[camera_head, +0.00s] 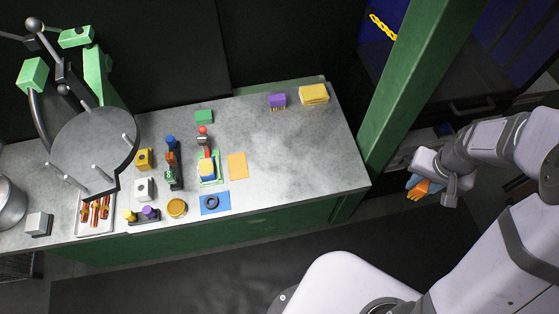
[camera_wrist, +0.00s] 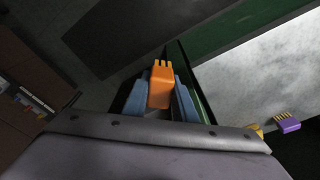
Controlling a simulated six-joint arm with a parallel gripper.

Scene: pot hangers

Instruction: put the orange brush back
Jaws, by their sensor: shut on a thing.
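The orange brush (camera_wrist: 160,88) is held between the two blue fingers of my gripper (camera_wrist: 160,98) in the wrist view, its short bristle-like prongs pointing away from the wrist. In the head view the orange brush (camera_head: 419,189) shows at the tip of my gripper (camera_head: 416,186), right of the bench and clear of it, over the floor side. My gripper is shut on it. Part of the brush is hidden by the fingers.
The grey bench top (camera_head: 300,150) is clear on its right half. A green post (camera_head: 410,90) stands between bench and arm. Several small objects and a round dark plate (camera_head: 95,145) fill the left.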

